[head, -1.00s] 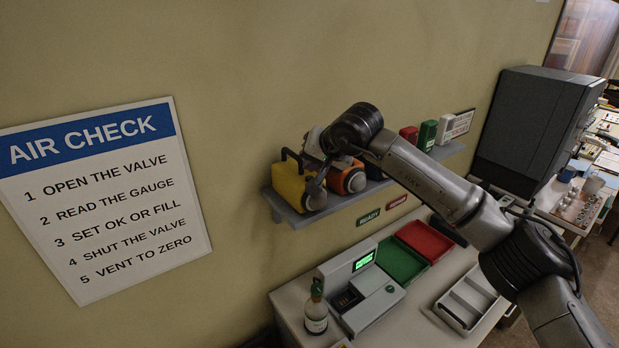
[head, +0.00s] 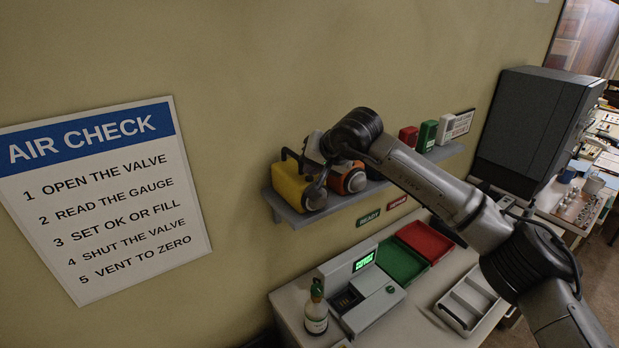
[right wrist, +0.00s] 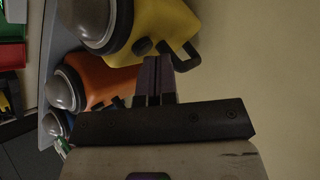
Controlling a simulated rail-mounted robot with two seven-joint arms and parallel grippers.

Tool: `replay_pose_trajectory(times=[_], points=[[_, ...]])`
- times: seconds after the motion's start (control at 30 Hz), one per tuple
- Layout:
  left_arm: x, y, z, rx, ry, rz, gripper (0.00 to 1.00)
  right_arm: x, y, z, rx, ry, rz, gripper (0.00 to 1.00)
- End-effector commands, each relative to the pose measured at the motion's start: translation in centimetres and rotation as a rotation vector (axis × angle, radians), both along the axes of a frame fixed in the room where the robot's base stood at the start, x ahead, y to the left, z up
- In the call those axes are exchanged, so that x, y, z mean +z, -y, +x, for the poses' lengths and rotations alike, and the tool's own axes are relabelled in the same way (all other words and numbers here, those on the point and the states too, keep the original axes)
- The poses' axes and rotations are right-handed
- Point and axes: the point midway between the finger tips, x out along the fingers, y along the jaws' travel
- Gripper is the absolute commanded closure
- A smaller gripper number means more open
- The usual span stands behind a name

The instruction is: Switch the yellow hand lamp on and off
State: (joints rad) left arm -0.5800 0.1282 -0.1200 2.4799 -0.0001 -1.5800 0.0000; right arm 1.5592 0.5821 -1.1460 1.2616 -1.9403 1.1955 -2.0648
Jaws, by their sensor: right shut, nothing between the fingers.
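The yellow hand lamp (head: 288,184) stands at the left end of the wall shelf, its black handle on top and its lens facing out. It also fills the upper part of the right wrist view (right wrist: 165,28), with a black knob and handle on its top face. My right gripper (right wrist: 155,62) is shut and empty, its fingertips at the lamp's top beside the black knob. I cannot tell if they touch it. In the head view the right gripper (head: 318,178) is partly hidden by its own wrist. My left gripper is not in view.
An orange lamp (right wrist: 92,82) stands right beside the yellow one, with a blue lamp (right wrist: 58,124) beyond it. Red and green boxes (head: 427,136) stand farther along the shelf (head: 345,201). Below are a console (head: 365,295), a bottle (head: 316,312) and green and red trays.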

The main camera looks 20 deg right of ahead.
Motion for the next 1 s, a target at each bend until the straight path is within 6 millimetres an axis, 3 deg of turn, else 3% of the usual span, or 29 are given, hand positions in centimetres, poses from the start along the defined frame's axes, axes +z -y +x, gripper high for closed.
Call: replay_pose_trajectory(times=[0.67,1.0], points=[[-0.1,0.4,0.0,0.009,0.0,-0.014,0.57,-0.5,0.0,0.0,0.0,-0.001,0.0,1.0],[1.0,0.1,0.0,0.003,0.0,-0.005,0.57,0.9,0.0,0.0,0.0,-0.001,0.0,1.0]])
